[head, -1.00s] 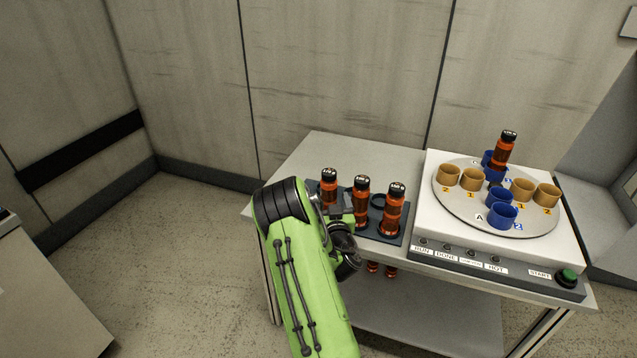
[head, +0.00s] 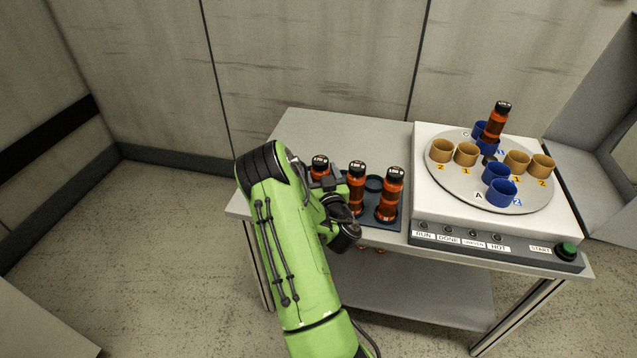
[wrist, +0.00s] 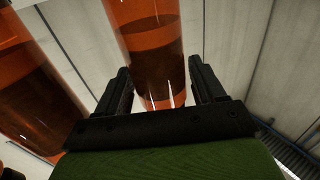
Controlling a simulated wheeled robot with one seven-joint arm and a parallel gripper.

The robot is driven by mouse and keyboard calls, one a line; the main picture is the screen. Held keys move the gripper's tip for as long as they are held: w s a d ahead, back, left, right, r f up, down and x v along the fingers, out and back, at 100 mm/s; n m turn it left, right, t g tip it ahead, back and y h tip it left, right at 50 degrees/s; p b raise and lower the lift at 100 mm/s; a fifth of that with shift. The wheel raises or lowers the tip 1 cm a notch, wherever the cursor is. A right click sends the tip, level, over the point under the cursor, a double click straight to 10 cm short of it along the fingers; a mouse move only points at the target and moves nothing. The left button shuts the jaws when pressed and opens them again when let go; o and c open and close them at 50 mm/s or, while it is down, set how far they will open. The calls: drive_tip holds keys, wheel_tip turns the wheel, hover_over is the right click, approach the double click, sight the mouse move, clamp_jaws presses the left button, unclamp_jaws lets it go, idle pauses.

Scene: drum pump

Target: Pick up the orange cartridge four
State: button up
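Three orange cartridges with black caps stand upright in a dark rack (head: 375,183): a left one (head: 320,172), a middle one (head: 356,186) and a right one (head: 390,195). A fourth orange cartridge (head: 495,122) stands in a blue cup on the round plate. The cap labels are too small to read, so I cannot tell which is four. My gripper (wrist: 163,78) is open in the wrist view, with an orange cartridge (wrist: 152,50) between its fingers and gaps beside it. In the head view my arm partly hides the left cartridge and the fingertips.
The rack is on a grey table (head: 300,130). A second orange cartridge (wrist: 35,90) fills the left of the wrist view.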

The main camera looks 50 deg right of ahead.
drive_tip(key=shift+r, duration=0.1)
drive_tip(key=c, duration=0.8)
